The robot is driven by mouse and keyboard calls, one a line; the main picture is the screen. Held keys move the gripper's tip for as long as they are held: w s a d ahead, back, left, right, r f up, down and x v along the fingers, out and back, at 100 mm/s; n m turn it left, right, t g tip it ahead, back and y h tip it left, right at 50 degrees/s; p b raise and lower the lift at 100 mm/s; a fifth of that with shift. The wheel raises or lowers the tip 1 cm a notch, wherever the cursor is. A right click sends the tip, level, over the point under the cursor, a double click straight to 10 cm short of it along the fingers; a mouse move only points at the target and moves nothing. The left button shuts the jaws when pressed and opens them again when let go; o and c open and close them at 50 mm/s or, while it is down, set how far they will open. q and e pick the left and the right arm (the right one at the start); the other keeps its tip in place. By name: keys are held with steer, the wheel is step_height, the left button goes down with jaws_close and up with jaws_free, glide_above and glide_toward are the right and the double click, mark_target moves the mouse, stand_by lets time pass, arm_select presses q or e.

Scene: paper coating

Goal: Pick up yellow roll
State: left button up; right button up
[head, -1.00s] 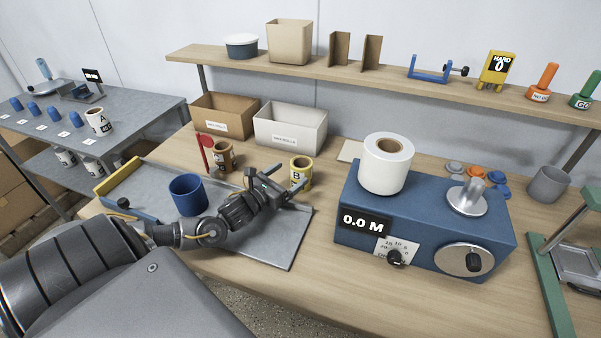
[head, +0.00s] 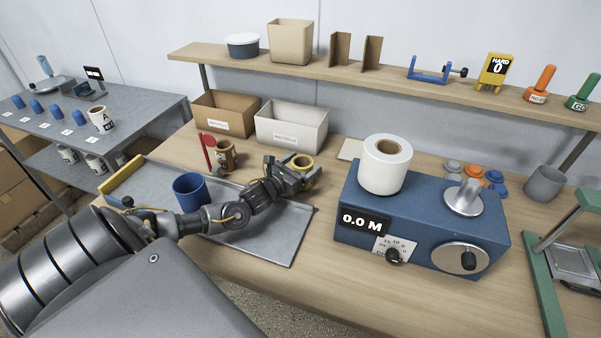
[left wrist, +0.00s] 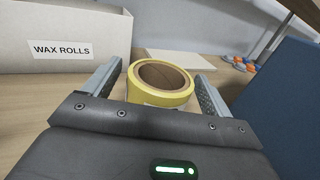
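The yellow roll (head: 303,163) stands upright on the wooden table, behind the grey metal tray and left of the blue machine. My left gripper (head: 298,177) is at the roll, covering much of it in the head view. In the left wrist view the yellow roll (left wrist: 160,82) is between the two open fingers of my left gripper (left wrist: 160,85), with its brown core facing up. A gap shows at the right finger; the left finger is very close to the roll, and I cannot tell if it touches. My right gripper is not in view.
A white box labelled WAX ROLLS (left wrist: 65,38) stands just behind and left of the roll. The blue machine (head: 420,215) with a white roll (head: 385,165) on top is to the right. A blue cup (head: 190,190) stands on the tray (head: 275,235); a brown roll (head: 225,155) is left.

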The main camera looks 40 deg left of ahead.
arm_select(q)
steer(key=c, duration=0.9)
steer(key=shift+c, duration=0.3)
steer(key=shift+r, duration=0.15)
steer(key=shift+r, duration=0.25)
step_height(320, 180, up, 2)
steer(key=shift+r+b, duration=0.2)
steer(key=shift+b, duration=0.65)
steer(key=s+a+r+p, duration=0.1)
steer(key=s+a+r, duration=0.2)
steer(key=s+r, duration=0.6)
steer(key=shift+s+r, duration=0.4)
steer(key=shift+s, duration=1.9)
